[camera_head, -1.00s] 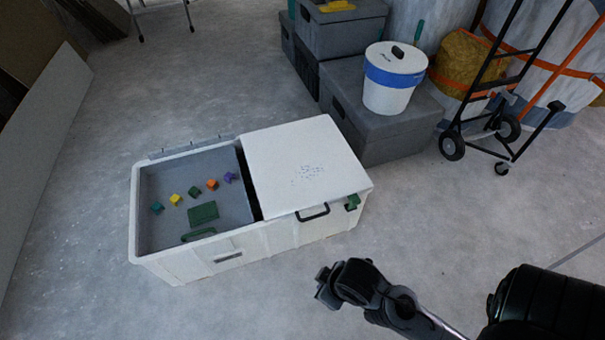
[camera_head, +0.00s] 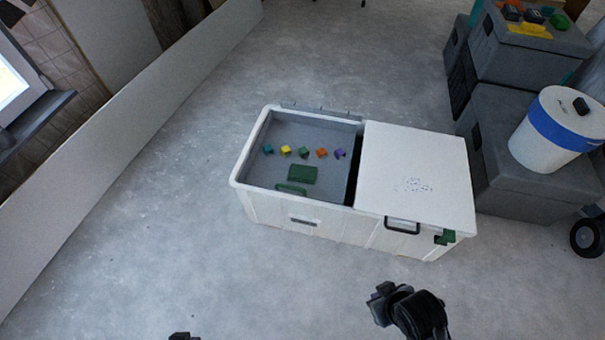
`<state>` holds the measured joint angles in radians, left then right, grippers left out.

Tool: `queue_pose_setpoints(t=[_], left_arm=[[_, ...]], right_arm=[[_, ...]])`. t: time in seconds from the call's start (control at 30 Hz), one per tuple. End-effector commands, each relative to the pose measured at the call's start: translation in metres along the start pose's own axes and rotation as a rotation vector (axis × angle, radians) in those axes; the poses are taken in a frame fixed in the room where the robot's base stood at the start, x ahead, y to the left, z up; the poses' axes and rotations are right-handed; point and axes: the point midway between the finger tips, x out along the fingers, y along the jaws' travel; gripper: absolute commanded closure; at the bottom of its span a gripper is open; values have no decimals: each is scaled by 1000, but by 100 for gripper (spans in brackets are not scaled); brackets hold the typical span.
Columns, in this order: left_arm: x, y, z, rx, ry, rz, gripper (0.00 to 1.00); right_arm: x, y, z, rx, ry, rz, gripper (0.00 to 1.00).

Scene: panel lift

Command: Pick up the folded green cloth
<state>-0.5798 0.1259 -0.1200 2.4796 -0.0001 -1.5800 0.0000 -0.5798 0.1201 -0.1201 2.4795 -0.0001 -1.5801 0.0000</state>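A flat dark green rectangle (camera_head: 302,175), which looks like the folded green cloth, lies in the grey open left compartment of a white box (camera_head: 340,229). A second green piece (camera_head: 290,189) lies just in front of it, by the compartment's front wall; its exact shape is unclear. My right gripper (camera_head: 380,303) is in front of the box, apart from it and to the right of the cloth. Whether its fingers are open is unclear. Only a small dark part of my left gripper (camera_head: 184,337) shows at the bottom edge.
Several small coloured blocks (camera_head: 304,152) lie in a row behind the cloth. A white panel (camera_head: 417,180) covers the box's right side, with a black handle (camera_head: 402,226) and green latch (camera_head: 446,237). Grey crates and a white bucket (camera_head: 556,130) stand right. Floor in front is clear.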

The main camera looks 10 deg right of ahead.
Motion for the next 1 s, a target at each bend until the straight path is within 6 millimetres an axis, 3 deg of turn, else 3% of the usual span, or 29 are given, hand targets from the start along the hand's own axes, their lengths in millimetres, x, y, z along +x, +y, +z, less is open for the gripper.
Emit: queue_pose_setpoints(t=[0.23,0.87,1.0], left_arm=[[0,0,0,1,0,-1,100],[0,3,-1,-11,2,9,100],[0,3,-1,-11,2,8,100]], right_arm=[[0,0,0,0,0,0,97],[0,0,0,0,0,0,0],[0,0,0,0,0,0,0]])
